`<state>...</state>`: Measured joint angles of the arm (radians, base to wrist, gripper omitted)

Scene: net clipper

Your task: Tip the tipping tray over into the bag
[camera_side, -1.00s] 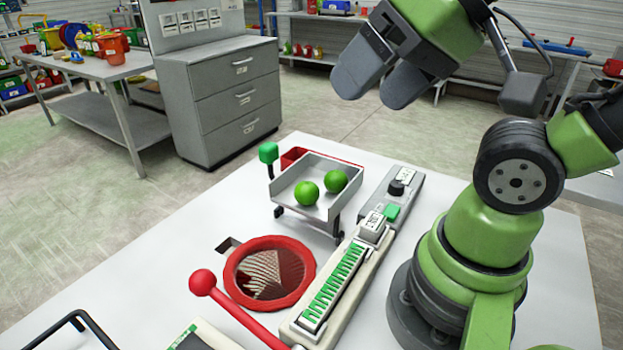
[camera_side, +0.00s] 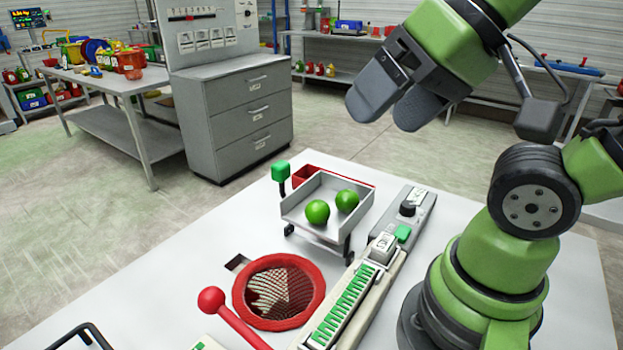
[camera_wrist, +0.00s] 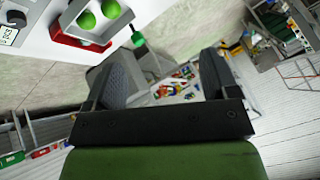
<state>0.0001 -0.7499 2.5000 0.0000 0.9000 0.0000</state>
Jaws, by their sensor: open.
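The tipping tray (camera_side: 300,215) is a grey open tray on a stand with a green knob (camera_side: 281,171) at its far left corner. It looks level and holds two green balls (camera_side: 318,212). The bag is a net in a red ring (camera_side: 237,295), set in the white table just in front of the tray. My gripper (camera_side: 385,112) is open and empty, high above the table, up and to the right of the tray. In the wrist view, my gripper (camera_wrist: 170,75) shows its two fingers apart with nothing between them; the green knob (camera_wrist: 138,40) and balls lie beyond.
A red bin (camera_side: 307,175) stands behind the tray. To its right is a grey control box with a dark dial (camera_side: 407,208) and green button. A green-toothed clipper bar (camera_side: 345,305) and a red-knobbed lever (camera_side: 211,299) lie near the net.

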